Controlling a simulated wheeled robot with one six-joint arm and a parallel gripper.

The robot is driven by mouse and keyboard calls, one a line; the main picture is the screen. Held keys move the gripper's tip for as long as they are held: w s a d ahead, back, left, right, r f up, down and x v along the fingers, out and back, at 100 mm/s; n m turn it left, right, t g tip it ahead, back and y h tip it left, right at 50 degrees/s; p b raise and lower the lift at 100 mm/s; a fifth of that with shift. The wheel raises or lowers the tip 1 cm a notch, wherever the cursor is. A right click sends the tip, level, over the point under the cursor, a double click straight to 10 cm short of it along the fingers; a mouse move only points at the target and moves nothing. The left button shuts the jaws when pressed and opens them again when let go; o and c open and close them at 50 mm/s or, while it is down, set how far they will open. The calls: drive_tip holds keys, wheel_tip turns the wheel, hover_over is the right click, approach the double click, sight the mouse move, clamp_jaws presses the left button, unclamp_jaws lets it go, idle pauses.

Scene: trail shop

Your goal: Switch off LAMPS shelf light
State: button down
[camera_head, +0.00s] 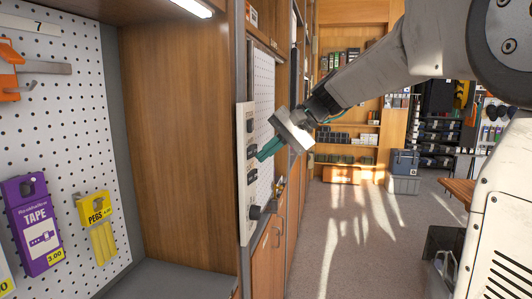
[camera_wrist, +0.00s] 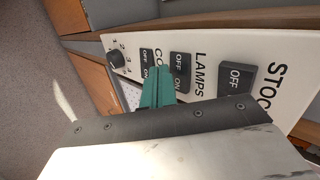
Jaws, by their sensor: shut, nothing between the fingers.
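A pale switch panel (camera_head: 244,214) stands upright on the shelf edge, left of my gripper. In the wrist view, the LAMPS rocker switch (camera_wrist: 180,66) is black, marked OFF and ON, beside its LAMPS label (camera_wrist: 200,72). Which half is pressed in, I cannot tell. My gripper (camera_wrist: 157,80) is shut and empty. Its teal fingertips overlap the near side of the LAMPS switch, between it and a switch labelled "CO…"; contact is unclear. In the head view, my gripper (camera_head: 262,155) points left at the panel. A lit strip light (camera_head: 192,7) hangs at the top; its switch cannot be told.
A black OFF switch (camera_wrist: 235,77) labelled "STOC…" and a numbered knob (camera_wrist: 115,58) are also on the panel. A pegboard with a purple tape pack (camera_head: 34,222) is at left. The aisle floor (camera_head: 345,235) is clear.

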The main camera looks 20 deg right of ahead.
drive_tip(key=s+d+r, duration=0.6)
drive_tip(key=s+d, duration=0.1)
drive_tip(key=s, duration=0.1)
drive_tip(key=shift+s+d+r, duration=0.15)
drive_tip(key=shift+s+r, duration=0.15)
drive_tip(key=shift+r, duration=0.1)
drive_tip(key=s+a+f+n+g+h, duration=0.1)
drive_tip(key=s+a+f+n+h, duration=0.2)
drive_tip(key=s+f, duration=0.8)
drive_tip(key=s+a+f+n+g+h, duration=0.2)
drive_tip(key=s+a+f+h, duration=0.3)
drive_tip(key=s+f, duration=0.7)
drive_tip(key=shift+s+n, duration=0.2)
drive_tip(key=shift+n, duration=0.3)
drive_tip(key=shift+f, duration=0.1)
